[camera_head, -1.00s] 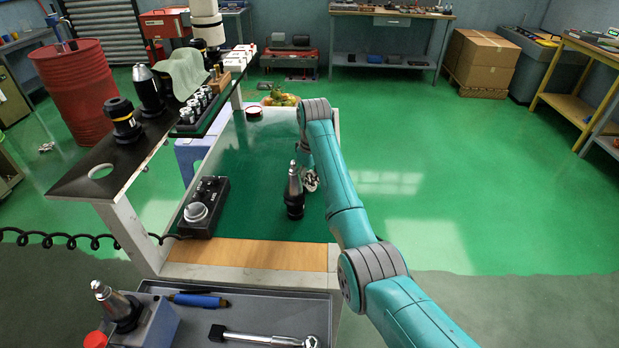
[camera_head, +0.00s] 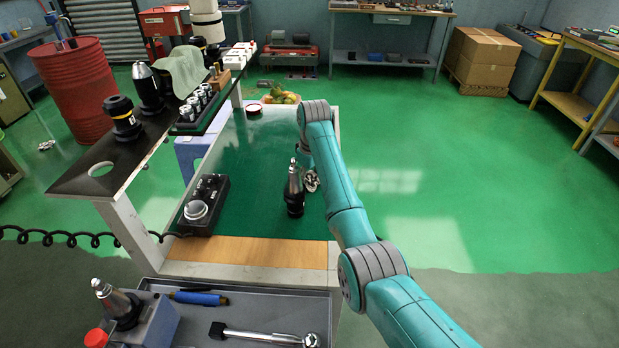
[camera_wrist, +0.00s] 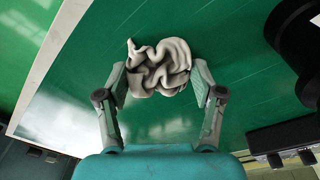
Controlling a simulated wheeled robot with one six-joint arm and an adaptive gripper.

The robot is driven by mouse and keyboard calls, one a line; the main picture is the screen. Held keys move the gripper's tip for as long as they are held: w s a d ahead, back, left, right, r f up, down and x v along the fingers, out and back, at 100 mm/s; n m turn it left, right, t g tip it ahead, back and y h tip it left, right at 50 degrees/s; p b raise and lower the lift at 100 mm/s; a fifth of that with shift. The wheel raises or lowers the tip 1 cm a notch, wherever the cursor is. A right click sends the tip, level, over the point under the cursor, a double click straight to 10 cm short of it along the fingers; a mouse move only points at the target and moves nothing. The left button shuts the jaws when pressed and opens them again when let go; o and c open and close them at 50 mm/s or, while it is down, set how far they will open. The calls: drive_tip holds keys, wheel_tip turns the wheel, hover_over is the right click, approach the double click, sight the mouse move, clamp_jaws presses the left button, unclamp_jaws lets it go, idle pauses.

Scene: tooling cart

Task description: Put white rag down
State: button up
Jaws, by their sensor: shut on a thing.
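The white rag (camera_wrist: 160,68) is a crumpled, off-white bundle between my two fingers in the wrist view. My gripper (camera_wrist: 160,82) is shut on it, with a finger at each side. The rag is over the green cart top; I cannot tell whether it touches the surface. In the head view a small part of the rag (camera_head: 311,182) shows right of a black tool holder with a metal tip (camera_head: 294,190). My arm hides most of my gripper there.
A black control box (camera_head: 203,205) stands on the left of the green top (camera_head: 250,165). A raised black shelf (camera_head: 85,178) holds tool holders and a draped pale cloth (camera_head: 181,70). A grey tray with tools is at the front. Green space is clear left of the tool holder.

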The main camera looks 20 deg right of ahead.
drive_tip(key=o, duration=1.1)
